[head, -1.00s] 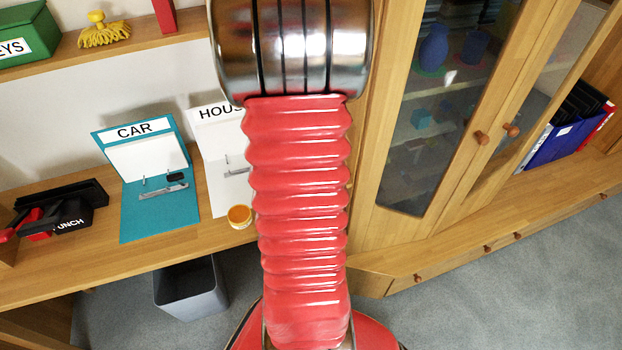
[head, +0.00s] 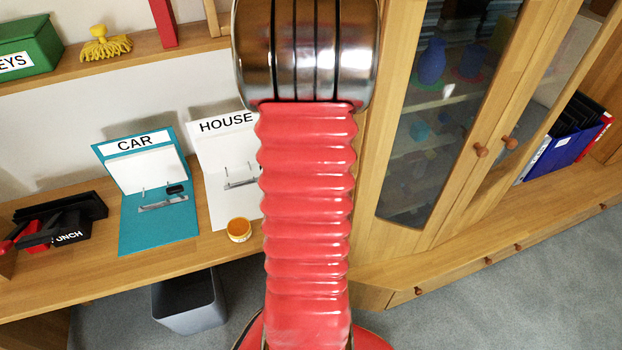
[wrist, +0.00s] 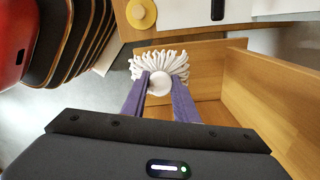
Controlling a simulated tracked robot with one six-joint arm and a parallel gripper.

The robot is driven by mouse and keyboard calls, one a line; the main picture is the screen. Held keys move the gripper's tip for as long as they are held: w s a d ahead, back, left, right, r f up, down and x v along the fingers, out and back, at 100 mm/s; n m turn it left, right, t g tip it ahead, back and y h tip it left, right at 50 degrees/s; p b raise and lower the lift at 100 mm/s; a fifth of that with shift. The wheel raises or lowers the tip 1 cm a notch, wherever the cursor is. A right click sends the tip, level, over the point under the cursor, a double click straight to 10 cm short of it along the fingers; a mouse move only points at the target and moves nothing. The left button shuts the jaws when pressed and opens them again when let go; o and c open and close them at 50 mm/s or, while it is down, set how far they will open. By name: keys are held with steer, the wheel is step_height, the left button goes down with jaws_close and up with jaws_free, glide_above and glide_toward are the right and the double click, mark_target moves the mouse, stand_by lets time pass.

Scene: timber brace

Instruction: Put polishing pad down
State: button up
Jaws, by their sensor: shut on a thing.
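The polishing pad (wrist: 159,69) shows in the wrist view as a fringe of white strands around a round white knob. My gripper (wrist: 159,86) has its two purple fingers shut on the knob, with the fringe spreading beyond the fingertips. The pad is in front of and partly over an open-topped wooden compartment (wrist: 246,88), perhaps a drawer. I cannot tell how high above it the pad is. In the head view my own red arm fills the middle, and neither gripper nor pad shows.
The desk (head: 60,282) bears a CAR binder (head: 158,229), a HOUSE binder (head: 220,160), an orange tin (head: 239,229) and a black punch (head: 68,225). A grey bin (head: 188,300) stands below. A glass-doored cabinet (head: 510,170) is at right. A yellow scrubber (head: 106,44) lies on the shelf.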

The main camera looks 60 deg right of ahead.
steer(key=shift+f, duration=0.2)
steer(key=shift+f, duration=2.35)
steer(key=o, duration=0.9)
steer(key=shift+f, duration=0.2)
steer(key=r, duration=1.4)
steer(key=shift+a, duration=0.25)
steer(key=shift+w, duration=0.1)
